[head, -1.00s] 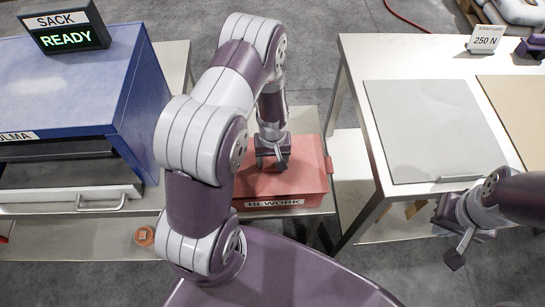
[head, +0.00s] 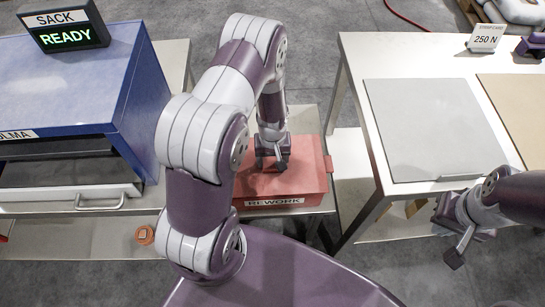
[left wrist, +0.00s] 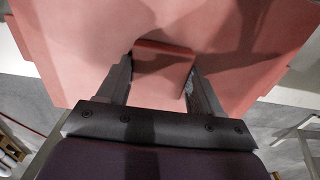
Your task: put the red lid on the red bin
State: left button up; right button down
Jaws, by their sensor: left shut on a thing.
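The red lid (head: 305,181) lies over the red bin (head: 318,201), which has a white REWORK label on its front. The two look lined up from above; I cannot tell whether the lid is fully seated. My left gripper (head: 272,163) points down at the middle of the lid. In the left wrist view my left gripper (left wrist: 162,78) is shut on the raised red handle block of the lid (left wrist: 85,50), with a finger on each side. My right gripper (head: 458,235) hangs by the right table's front edge, away from the bin; its jaw opening is unclear.
A blue cabinet (head: 75,85) with a READY sign (head: 65,32) stands at the left. The white table (head: 400,55) at the right carries a grey panel (head: 432,130), a tan panel (head: 515,110) and a 250 N card (head: 486,38). A small orange round item (head: 145,235) lies at lower left.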

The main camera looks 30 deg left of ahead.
pick_arm(q)
jog(key=shift+f, duration=0.35)
jog(key=o, duration=1.2)
jog(key=shift+r, duration=0.1)
notch_tip(320, 180, up, 13)
jog(key=shift+p, duration=0.45)
